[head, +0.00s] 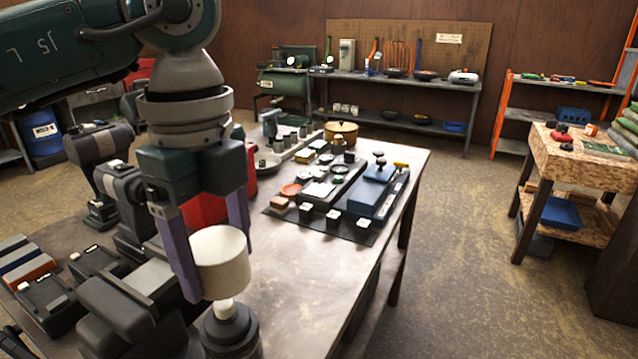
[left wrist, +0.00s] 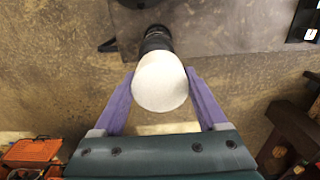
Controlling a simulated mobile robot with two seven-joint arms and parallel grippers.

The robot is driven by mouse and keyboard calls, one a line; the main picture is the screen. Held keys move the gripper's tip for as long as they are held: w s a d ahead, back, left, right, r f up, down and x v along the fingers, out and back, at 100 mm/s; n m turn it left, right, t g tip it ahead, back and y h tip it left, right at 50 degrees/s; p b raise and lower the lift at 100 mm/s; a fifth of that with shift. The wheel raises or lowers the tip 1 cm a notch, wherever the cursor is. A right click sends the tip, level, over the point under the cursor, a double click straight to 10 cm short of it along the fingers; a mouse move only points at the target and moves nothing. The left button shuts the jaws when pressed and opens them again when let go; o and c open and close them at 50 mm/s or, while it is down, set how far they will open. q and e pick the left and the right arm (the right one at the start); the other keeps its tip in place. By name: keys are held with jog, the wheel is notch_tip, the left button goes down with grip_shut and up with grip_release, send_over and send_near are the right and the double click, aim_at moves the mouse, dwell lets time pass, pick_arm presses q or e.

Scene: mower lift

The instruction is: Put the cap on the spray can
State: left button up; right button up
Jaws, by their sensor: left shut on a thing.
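My left gripper (head: 216,268) is shut on the white cylindrical cap (head: 221,262), with one purple finger on each side of it. The cap looks upright. The dark spray can (head: 231,336) stands upright below it near the table's front edge. Its pale nozzle (head: 224,308) shows just under the cap's lower edge; whether they touch I cannot tell. In the left wrist view the cap (left wrist: 160,84) sits between the fingertips and hides part of the dark can (left wrist: 157,38). My right gripper is in neither view.
The workbench (head: 300,300) is bare right of the can. Dark grey machine parts (head: 130,310) stand close on the left. A dark mat (head: 320,222) with several small items lies farther back, beside a tan pot (head: 341,133). Floor is open to the right.

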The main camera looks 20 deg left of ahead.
aim_at(224, 306)
pick_arm(q)
jog(key=shift+s+r, duration=0.2)
jog(key=shift+s, duration=0.1)
jog(key=shift+s+f, duration=0.1)
jog(key=shift+f, duration=0.1)
notch_tip(224, 306, down, 6)
jog(key=b, duration=0.5)
jog(key=shift+r, duration=0.25)
jog(key=shift+f, duration=0.1)
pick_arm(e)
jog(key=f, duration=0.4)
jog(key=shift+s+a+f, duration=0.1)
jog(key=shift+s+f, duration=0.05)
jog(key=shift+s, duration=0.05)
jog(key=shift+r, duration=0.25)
pick_arm(q)
jog(key=shift+f+b, duration=0.35)
jog(key=shift+f, duration=0.25)
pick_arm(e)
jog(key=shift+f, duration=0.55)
pick_arm(q)
jog(key=o, duration=1)
